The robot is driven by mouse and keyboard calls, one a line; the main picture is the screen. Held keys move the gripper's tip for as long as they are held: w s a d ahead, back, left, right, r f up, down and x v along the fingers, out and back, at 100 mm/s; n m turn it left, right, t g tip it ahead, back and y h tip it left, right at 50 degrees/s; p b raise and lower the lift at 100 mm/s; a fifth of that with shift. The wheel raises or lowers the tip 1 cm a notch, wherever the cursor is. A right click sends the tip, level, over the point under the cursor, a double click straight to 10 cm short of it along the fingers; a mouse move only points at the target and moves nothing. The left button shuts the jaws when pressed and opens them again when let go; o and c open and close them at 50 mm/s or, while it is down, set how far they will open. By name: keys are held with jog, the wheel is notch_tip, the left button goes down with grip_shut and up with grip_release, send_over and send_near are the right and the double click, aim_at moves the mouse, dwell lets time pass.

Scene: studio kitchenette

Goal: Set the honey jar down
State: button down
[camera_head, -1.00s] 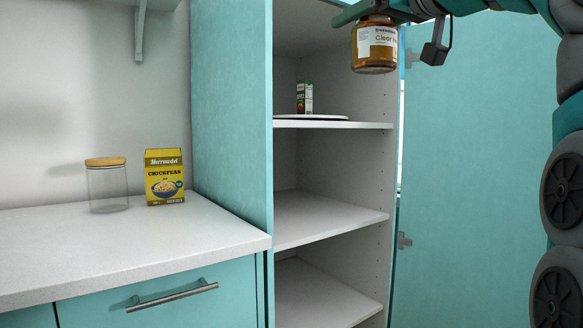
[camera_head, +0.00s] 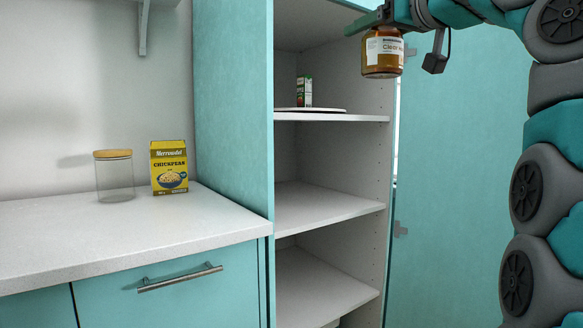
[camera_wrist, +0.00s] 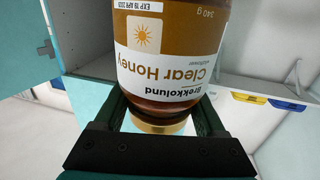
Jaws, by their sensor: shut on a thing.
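The honey jar (camera_head: 383,52) is amber with a white label and hangs upright beneath my gripper (camera_head: 378,22), in front of the tall open cupboard at upper right. My gripper is shut on the jar near its lid. In the wrist view the jar (camera_wrist: 172,50) shows upside down, its "Clear Honey" label facing the camera and its gold lid between the fingers of my gripper (camera_wrist: 160,118). The jar is in the air, touching no shelf in view.
The middle shelf (camera_head: 330,204) looks bare. A glass jar (camera_head: 115,178) and a chickpeas box (camera_head: 169,168) stand on the counter (camera_head: 60,235). The cupboard door (camera_head: 450,170) is open at right.

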jog(key=w+d+f+m+h, duration=0.2)
jog(key=w+d+f, duration=0.2)
jog(key=w+f, duration=0.3)
jog(key=w+d+f+m+t+h, duration=0.1)
jog(key=w+d+f+h, duration=0.25)
jog(key=w+f, duration=0.35)
jog(key=w+d+f+m+h, duration=0.2)
jog(key=w+d+f, duration=0.3)
jog(key=w+f, duration=0.2)
jog(key=w+f+m+h, duration=0.1)
jog(key=w+f+h, duration=0.25)
jog(key=f, duration=1.35)
jog(key=s+a+f+y, duration=0.1)
jog(key=a+f, duration=0.3)
jog(key=f, duration=0.3)
jog(key=s+a+f+n+y, duration=0.1)
jog(key=a+f, duration=0.2)
jog(key=f, duration=0.3)
jog(key=s+a+f+y, duration=0.1)
jog(key=a+f+y, duration=0.1)
jog(key=a+f, duration=0.2)
notch_tip(320, 180, down, 4)
jog(key=shift+s+a+r, duration=0.15)
jog(key=shift+s+a, duration=0.1)
jog(key=shift+a, duration=0.1)
